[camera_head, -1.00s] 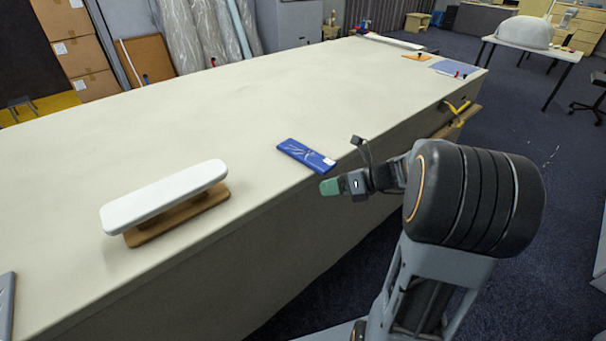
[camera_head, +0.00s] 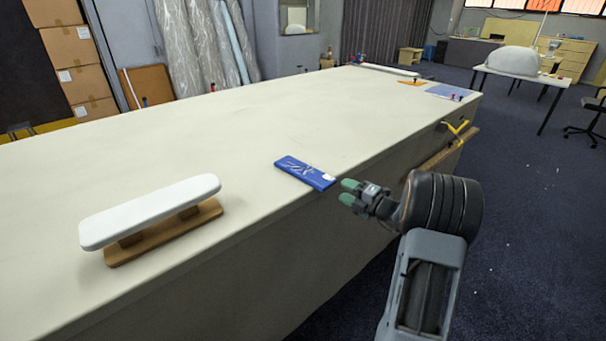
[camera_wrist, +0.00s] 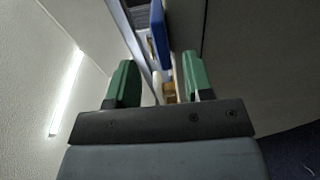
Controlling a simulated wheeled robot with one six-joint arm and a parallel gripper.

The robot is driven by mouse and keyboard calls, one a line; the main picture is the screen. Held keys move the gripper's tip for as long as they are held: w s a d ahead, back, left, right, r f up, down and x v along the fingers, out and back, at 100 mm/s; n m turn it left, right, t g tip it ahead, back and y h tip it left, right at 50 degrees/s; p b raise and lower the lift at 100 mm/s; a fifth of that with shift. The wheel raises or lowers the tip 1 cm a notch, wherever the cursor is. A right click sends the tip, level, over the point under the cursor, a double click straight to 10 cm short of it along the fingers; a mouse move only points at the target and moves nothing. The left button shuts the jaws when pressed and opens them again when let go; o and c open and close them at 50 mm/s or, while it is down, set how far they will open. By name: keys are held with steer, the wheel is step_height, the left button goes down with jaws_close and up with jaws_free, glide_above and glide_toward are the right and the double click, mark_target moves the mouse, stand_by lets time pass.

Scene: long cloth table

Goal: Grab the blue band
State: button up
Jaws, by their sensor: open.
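The blue band (camera_head: 304,173) is a flat, blue packet with pale markings and a white patch at one end. It lies on the cloth table (camera_head: 225,130) near its front edge. My gripper (camera_head: 348,191) has two green fingertips, apart and empty. It is just right of the band's near end, beyond the table edge, and seems not to touch it. In the wrist view, a blue strip (camera_wrist: 158,30), likely the band, shows ahead beyond the gap between the fingertips (camera_wrist: 160,80).
A white padded board on a wooden stand (camera_head: 150,210) stands left on the table. Yellow tools (camera_head: 456,128) are at the table's right side. Orange and blue sheets (camera_head: 445,91) lie at the far end. The cloth around the band is clear.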

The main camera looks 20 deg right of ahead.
mark_target(333, 184)
steer(key=shift+x, duration=2.75)
jaws_close()
